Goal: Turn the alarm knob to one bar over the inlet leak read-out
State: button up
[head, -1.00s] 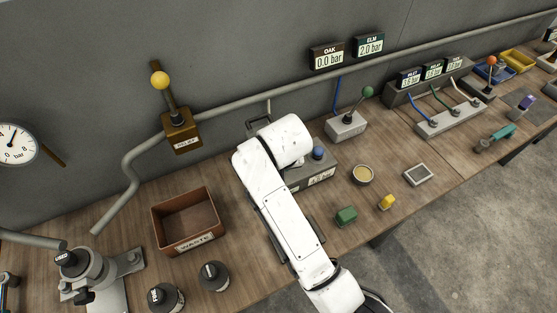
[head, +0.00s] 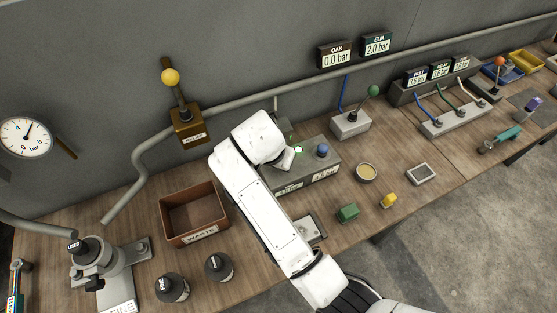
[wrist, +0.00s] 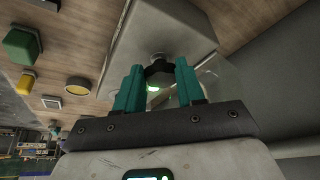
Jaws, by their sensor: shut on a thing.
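A grey box (head: 313,172) on the bench carries a blue knob (head: 322,150), a small green light (head: 298,150) and white labels on its front. In the wrist view my gripper (wrist: 158,76) has its teal fingers shut on a dark knob (wrist: 160,68) on the grey box, with a green glow just below it. In the head view my arm hides the jaws and this knob. Three small displays (head: 440,70) stand at the back right. One seems to be the inlet read-out, but the lettering is too small to read surely.
A brown waste bin (head: 193,215) and two dark weights (head: 219,267) stand left of my arm. A green block (head: 348,212), a yellow block (head: 389,201) and a round dish (head: 366,172) lie to the right. A lever box (head: 350,124) stands right of the grey box.

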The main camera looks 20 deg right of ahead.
dwell(0.3)
jog(key=o, duration=1)
jog(key=shift+o, duration=0.2)
jog(key=v, duration=1)
jog(key=shift+s+a+r, duration=0.15)
jog(key=shift+r, duration=0.2)
